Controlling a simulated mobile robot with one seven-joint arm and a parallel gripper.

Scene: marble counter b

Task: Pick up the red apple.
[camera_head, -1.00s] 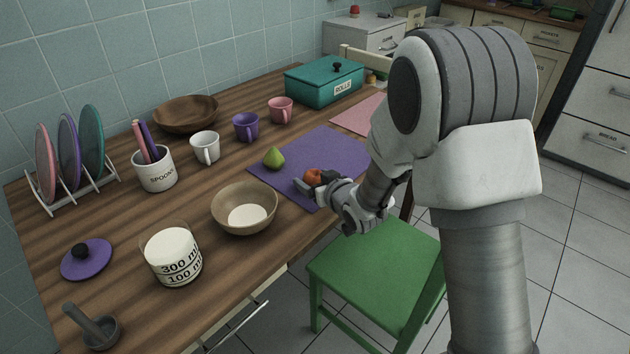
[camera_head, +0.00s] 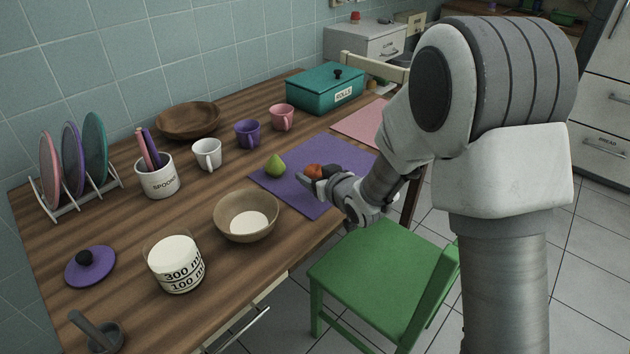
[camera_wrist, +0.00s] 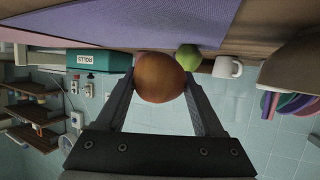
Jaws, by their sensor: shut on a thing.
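The red apple (camera_head: 314,171) is between the fingers of my gripper (camera_head: 318,176), over the purple mat (camera_head: 310,201) on the wooden table. In the wrist view the apple (camera_wrist: 160,78) looks reddish-orange, and both fingers of my gripper (camera_wrist: 162,90) press against its sides. The gripper is shut on it. My fingers and hand hide part of the apple in the head view. I cannot tell for sure how far it is above the mat.
A tan bowl (camera_head: 246,217), a purple mug (camera_head: 247,134) and a teal rolls box (camera_head: 318,93) stand around. A green chair (camera_head: 378,268) is below the table edge.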

